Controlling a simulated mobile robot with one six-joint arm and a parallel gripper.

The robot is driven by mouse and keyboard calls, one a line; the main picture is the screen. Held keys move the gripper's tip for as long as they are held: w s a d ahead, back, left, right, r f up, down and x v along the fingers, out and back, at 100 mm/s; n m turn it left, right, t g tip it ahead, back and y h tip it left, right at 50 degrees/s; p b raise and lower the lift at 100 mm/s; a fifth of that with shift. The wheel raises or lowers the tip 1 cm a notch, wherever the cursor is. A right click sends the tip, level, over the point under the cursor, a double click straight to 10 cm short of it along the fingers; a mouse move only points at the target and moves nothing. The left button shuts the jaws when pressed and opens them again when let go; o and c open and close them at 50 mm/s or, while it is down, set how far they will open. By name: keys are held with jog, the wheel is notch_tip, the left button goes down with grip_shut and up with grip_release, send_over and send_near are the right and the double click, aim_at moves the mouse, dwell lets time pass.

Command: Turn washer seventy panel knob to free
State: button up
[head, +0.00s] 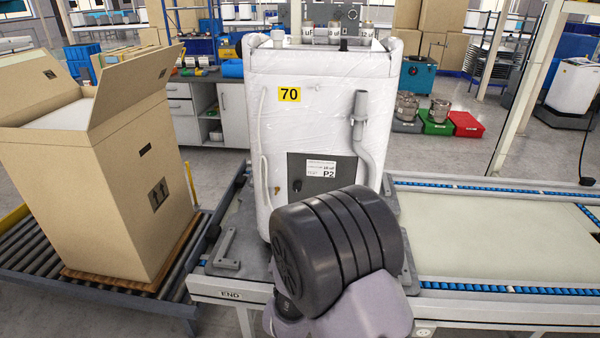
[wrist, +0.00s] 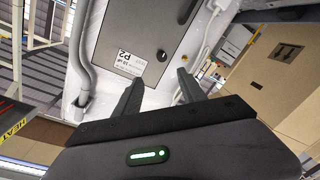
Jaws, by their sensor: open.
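The white washer (head: 275,135) bears a yellow "70" label (head: 290,95) and stands at the end of the conveyor, its back facing me. A grey panel (head: 341,182) marked P2 is low on it; it also shows in the wrist view (wrist: 118,28). A small dark knob (head: 297,186) is at the panel's left; in the wrist view the knob (wrist: 161,55) lies just beyond the fingertips, roughly between them. Its pointer setting is too small to read. My gripper (wrist: 158,76) is open and empty, apparently not touching the knob. My arm hides the gripper in the head view.
A large open carton (head: 100,180) stands on rollers at left. The conveyor belt (head: 490,240) at right is clear.

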jog(key=a, duration=0.1)
jog(key=b, duration=0.3)
send_near(297, 188)
jog(key=shift+n+t, duration=0.3)
jog(key=shift+n, duration=0.1)
jog(key=w, duration=0.5)
jog(key=w+f, duration=0.1)
jog(key=w, duration=0.1)
jog(key=shift+w, duration=0.25)
jog(key=shift+w+a+r, duration=0.1)
jog(key=shift+w+r, duration=0.1)
jog(key=shift+w, duration=0.45)
grip_shut()
